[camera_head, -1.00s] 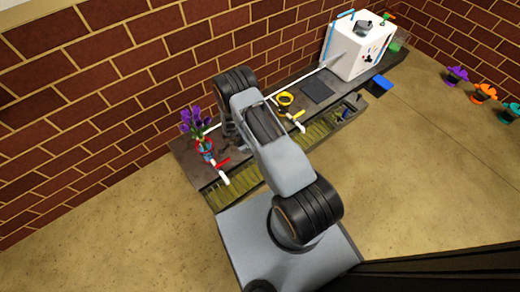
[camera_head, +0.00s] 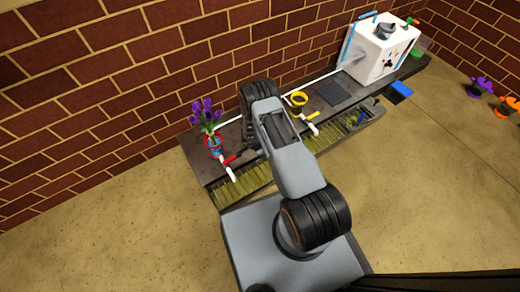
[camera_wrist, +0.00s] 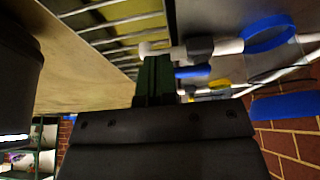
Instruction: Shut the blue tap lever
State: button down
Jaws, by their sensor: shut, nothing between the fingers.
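The blue tap lever (camera_wrist: 192,71) shows in the wrist view as a short blue bar just right of my fingers. It sits beside the tap's dark body (camera_wrist: 200,47) on a white pipe, whose white end (camera_wrist: 148,48) lies above the fingertips. My gripper (camera_wrist: 154,68) is shut and holds nothing. Its fingers are close to the lever; I cannot tell whether they touch it. A blue ring (camera_wrist: 268,32) is further right. In the head view my arm hides the blue lever and most of the gripper, between the red lever (camera_head: 231,160) and yellow ring (camera_head: 298,98).
Purple flowers (camera_head: 207,112) stand in the red ring at the bench's left end. A white box (camera_head: 381,50) stands at its right end. Another white spout (camera_head: 313,129) juts out right of my arm.

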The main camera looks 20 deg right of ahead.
jog(key=d, duration=0.1)
jog(key=d+f, duration=0.1)
jog(key=d+b, duration=0.1)
jog(key=shift+w+f, duration=0.15)
jog(key=shift+w, duration=0.15)
jog(key=shift+w+d+b, duration=0.15)
jog(key=shift+d+b, duration=0.15)
jog(key=shift+d, duration=0.4)
jog(key=shift+d, duration=0.15)
